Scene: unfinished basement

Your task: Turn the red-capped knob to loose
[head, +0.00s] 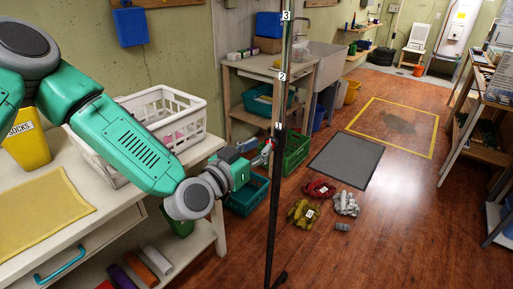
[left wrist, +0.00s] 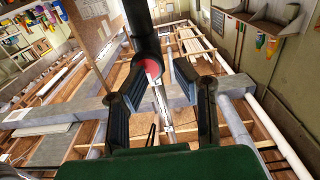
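A dark upright pole (head: 275,190) with number labels 3, 2 and 1 stands in the middle of the head view. The red-capped knob (head: 268,146) sits on its left side near label 1. In the left wrist view its round red cap (left wrist: 152,69) shows on a black body, at the pole. My left gripper (head: 258,154) reaches in from the left, at the knob. In the left wrist view its two dark fingers (left wrist: 152,82) are spread on either side of the cap. The right finger looks apart from the cap; contact on the left is unclear. My right gripper is not in view.
A white bench (head: 205,149) with a white crate (head: 190,115) stands at the left, under my left arm. Green bins (head: 293,152) sit behind the pole. Several coloured bundles (head: 302,212) lie on the floor by a grey mat (head: 345,159). The right foreground floor is clear.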

